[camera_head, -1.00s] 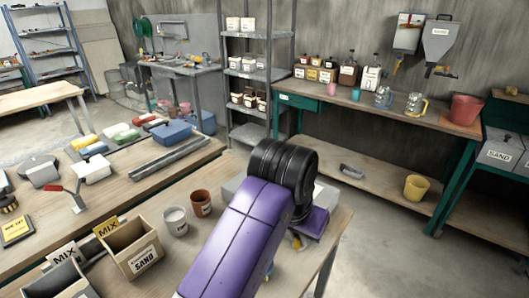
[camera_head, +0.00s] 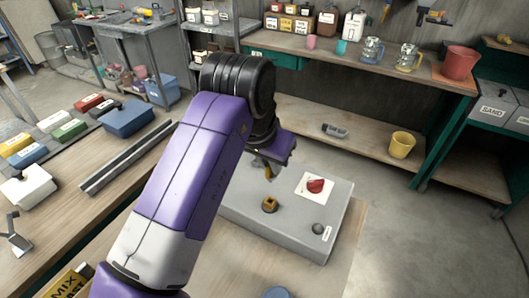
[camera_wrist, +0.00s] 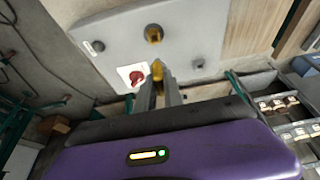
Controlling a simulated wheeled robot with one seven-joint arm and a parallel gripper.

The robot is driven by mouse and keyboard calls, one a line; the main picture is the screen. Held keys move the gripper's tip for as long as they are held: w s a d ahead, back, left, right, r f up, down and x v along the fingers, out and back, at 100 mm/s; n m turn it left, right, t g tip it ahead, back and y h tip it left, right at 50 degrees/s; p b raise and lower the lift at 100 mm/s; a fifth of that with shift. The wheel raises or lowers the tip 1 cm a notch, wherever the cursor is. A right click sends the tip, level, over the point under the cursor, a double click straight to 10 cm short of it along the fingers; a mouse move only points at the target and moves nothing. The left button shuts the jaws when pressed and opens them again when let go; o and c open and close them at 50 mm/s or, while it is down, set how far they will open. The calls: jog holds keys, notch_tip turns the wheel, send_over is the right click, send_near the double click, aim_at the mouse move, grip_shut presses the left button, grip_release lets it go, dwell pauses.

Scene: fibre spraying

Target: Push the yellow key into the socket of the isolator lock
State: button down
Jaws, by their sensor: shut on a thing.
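The isolator lock is a grey box (camera_head: 245,219) on the bench, with a brass-yellow socket (camera_head: 270,204) on its top. My gripper (camera_head: 269,163) is above the box, just behind the socket in the head view. It is shut on the yellow key (camera_head: 268,173), which shows partly below the jaws. In the wrist view the key (camera_wrist: 157,70) sticks out between my fingertips (camera_wrist: 158,82), apart from the socket (camera_wrist: 153,33). The gap in height between key and socket is hard to tell.
A red knob (camera_head: 316,186) on a white plate and a dark button (camera_head: 318,229) stand on the same box. Coloured boxes and a metal rail (camera_head: 128,158) lie to the left. A shelf bench behind holds jugs and a red bucket (camera_head: 460,60).

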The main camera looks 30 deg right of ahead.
aim_at(268, 178)
jog(key=shift+s+a+r, duration=0.1)
jog(key=shift+r, duration=0.05)
jog(key=shift+f+b, duration=1.65)
jog(key=shift+f, duration=1.35)
jog(key=shift+p, duration=0.45)
jog(key=shift+f+b, duration=0.95)
jog(key=shift+f, duration=0.6)
jog(key=c, duration=1.4)
grip_release()
jog(key=shift+o, duration=0.2)
jog(key=shift+r, duration=0.1)
jog(key=v, duration=0.7)
jog(key=shift+r, duration=0.35)
jog(key=shift+a, duration=0.1)
